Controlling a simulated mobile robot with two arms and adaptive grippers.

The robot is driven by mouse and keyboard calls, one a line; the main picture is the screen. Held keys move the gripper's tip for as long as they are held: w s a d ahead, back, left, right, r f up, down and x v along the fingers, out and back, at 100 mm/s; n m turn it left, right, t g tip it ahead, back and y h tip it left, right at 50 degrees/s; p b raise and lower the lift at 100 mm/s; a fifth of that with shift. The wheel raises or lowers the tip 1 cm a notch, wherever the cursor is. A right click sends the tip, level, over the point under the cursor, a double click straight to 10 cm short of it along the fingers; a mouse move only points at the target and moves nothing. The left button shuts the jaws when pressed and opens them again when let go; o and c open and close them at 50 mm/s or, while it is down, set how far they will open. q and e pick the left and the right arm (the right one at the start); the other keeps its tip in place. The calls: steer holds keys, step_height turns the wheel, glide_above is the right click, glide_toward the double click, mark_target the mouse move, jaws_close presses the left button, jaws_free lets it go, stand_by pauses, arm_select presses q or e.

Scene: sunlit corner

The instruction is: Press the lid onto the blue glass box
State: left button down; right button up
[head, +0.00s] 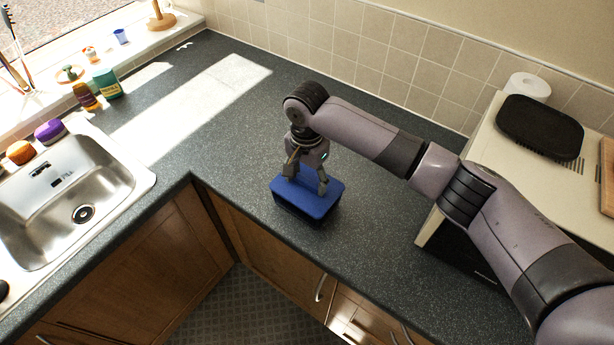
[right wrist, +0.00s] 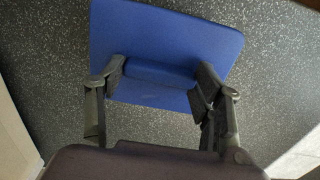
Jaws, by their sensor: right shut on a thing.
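The blue lid (head: 317,203) is a flat rounded rectangle, level, near the counter's front edge in the head view. In the right wrist view the lid (right wrist: 165,40) fills the upper middle, with a raised blue grip bar across it. My right gripper (head: 306,183) points down from above and is shut on that bar; its fingers (right wrist: 160,85) stand at the bar's two ends. The dark side of the glass box (head: 291,208) shows just under the lid. Whether the lid is fully seated on the box I cannot tell. My left gripper is not in view.
A steel sink (head: 70,200) with bottles behind it is at the left. A cream appliance (head: 520,150) with a black tray (head: 540,125) on top stands at the right. The dark counter (head: 230,140) is clear behind and left of the box.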

steer(key=shift+f+p, duration=0.2)
steer(key=shift+p, duration=0.8)
stand_by(0.7)
steer(key=o, duration=1.2)
steer(key=shift+o, duration=0.6)
steer(key=shift+o, duration=1.4)
